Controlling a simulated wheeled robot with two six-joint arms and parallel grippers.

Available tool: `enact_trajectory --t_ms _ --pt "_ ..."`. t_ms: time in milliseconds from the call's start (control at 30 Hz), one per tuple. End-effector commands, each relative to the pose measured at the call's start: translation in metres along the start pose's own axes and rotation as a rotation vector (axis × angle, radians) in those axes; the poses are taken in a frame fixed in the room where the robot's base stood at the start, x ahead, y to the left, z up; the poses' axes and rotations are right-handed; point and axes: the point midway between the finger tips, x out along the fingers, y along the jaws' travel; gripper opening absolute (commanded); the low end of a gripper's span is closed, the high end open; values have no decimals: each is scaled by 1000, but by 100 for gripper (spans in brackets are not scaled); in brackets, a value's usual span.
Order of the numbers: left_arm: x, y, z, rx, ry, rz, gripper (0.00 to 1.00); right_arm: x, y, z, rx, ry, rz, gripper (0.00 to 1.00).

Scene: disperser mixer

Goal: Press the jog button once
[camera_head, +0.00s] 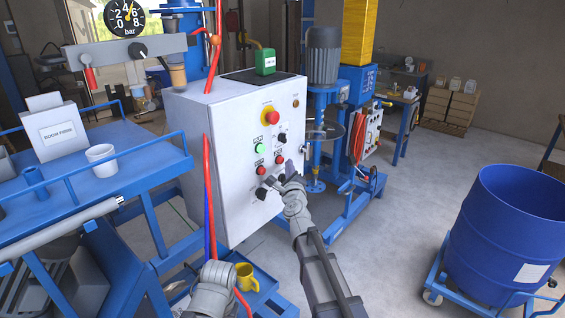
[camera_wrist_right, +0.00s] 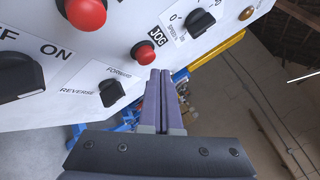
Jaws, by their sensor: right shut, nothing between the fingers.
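The jog button is a red push button beside a JOG label in the right wrist view (camera_wrist_right: 144,53). In the head view a red button (camera_head: 279,159) on the white control cabinet (camera_head: 215,145) appears to be the same one. My right gripper (camera_head: 284,180) is at the cabinet's front, just below that button. In the right wrist view its fingers (camera_wrist_right: 161,72) are shut together and empty, their tips close beside the jog button's lower right. Whether they touch the panel I cannot tell. My left gripper is not clearly visible.
Near the jog button are a forward/reverse switch (camera_wrist_right: 112,92), a speed knob (camera_wrist_right: 200,21), another red button (camera_wrist_right: 86,11) and an on/off switch (camera_wrist_right: 18,76). A red emergency stop (camera_head: 271,116) sits higher. A blue drum (camera_head: 510,235) stands at right; floor between is clear.

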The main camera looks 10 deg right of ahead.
Motion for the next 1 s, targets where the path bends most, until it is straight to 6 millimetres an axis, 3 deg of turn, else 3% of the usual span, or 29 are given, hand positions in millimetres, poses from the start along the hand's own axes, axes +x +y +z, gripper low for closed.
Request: enact_trajectory --t_ms 367,1000 --pt "0 0 0 0 0 0 0 -3 -2 -2 1 1 -1 0" --pt "0 0 0 0 0 0 0 -36 -26 -26 -1 1 -1 0"
